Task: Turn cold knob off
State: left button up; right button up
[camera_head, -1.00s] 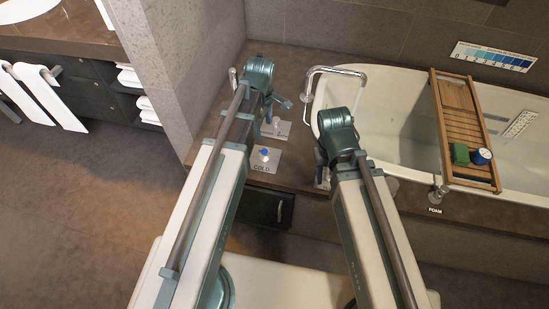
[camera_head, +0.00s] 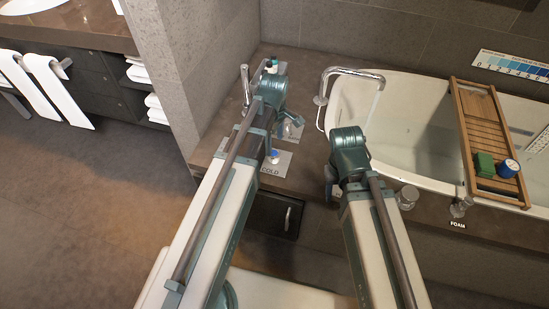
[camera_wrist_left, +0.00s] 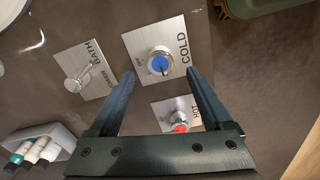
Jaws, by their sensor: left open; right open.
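The cold knob (camera_wrist_left: 159,62) has a blue cap on a metal base, on a square plate marked COLD (camera_wrist_left: 177,31). In the head view the blue-capped cold knob (camera_head: 273,155) shows just right of my left arm. My left gripper (camera_wrist_left: 160,76) is open and empty. Its fingertips lie to either side and slightly short of the cold knob in the wrist view; contact does not show. In the head view my left gripper (camera_head: 266,142) is mostly hidden by its wrist. My right gripper (camera_head: 331,183) is partly hidden under its arm, beside the tub.
The red-capped hot knob (camera_wrist_left: 181,126) shows between the left fingers. A bath/shower lever (camera_wrist_left: 77,83) sits to the left. Small bottles (camera_wrist_left: 36,151) stand in a holder. The tub (camera_head: 411,120), a curved spout (camera_head: 352,72) and a wooden tray (camera_head: 484,130) are to the right.

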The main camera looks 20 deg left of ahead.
aim_at(274, 153)
pick_arm(q)
notch_tip(274, 153, down, 6)
jog(key=b, duration=0.4)
jog(key=shift+b, duration=0.35)
jog(key=shift+r, duration=0.1)
grip_shut()
